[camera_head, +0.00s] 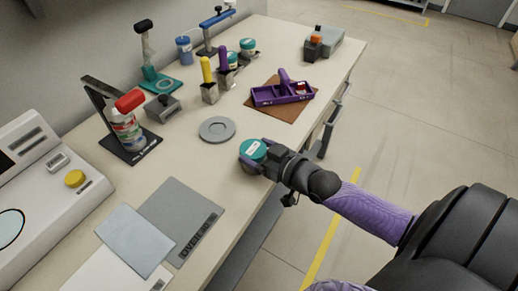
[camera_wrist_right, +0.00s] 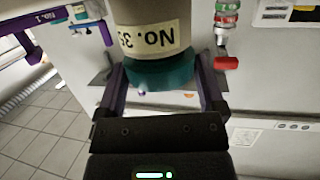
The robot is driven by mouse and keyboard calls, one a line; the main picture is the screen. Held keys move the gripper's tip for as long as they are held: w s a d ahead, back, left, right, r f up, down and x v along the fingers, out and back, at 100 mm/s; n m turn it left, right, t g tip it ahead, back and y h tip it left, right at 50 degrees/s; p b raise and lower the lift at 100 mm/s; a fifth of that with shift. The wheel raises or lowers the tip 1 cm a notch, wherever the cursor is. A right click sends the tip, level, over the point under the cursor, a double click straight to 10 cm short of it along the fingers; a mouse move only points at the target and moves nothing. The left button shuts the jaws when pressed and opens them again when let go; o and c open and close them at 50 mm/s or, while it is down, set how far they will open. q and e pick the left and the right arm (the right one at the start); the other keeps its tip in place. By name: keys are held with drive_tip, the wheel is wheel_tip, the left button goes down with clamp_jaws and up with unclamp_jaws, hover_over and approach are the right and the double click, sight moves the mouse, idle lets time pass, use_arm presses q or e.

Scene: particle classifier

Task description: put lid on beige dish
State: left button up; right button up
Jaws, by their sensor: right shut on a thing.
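My right gripper (camera_head: 253,154) is at the table's front edge, shut on a teal lid (camera_head: 252,149). In the right wrist view the gripper's purple fingers (camera_wrist_right: 163,92) stand on either side of the teal lid (camera_wrist_right: 160,73). The lid meets a beige round dish (camera_wrist_right: 150,28) with a number label, upside down in that view. In the head view the dish is mostly hidden by the lid and gripper. I cannot tell whether the dish touches the table. My left gripper is not in view.
A grey round disc (camera_head: 217,129) lies on the table just left of my right gripper. A purple tray (camera_head: 283,96) on a brown mat (camera_head: 297,113) is behind it. More teal-lidded jars (camera_head: 249,44) stand farther back. A grey mat (camera_head: 185,207) lies at the front left.

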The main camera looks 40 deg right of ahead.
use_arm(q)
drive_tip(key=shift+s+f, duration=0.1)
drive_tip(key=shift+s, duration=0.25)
use_arm(e)
drive_tip(key=shift+f, duration=0.2)
use_arm(q)
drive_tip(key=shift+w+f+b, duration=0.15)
drive_tip(key=shift+b, duration=0.15)
use_arm(e)
drive_tip(key=shift+f, duration=0.3)
drive_tip(key=o, duration=0.9)
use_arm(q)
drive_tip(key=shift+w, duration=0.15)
use_arm(e)
drive_tip(key=shift+o, duration=0.2)
drive_tip(key=shift+s, duration=0.1)
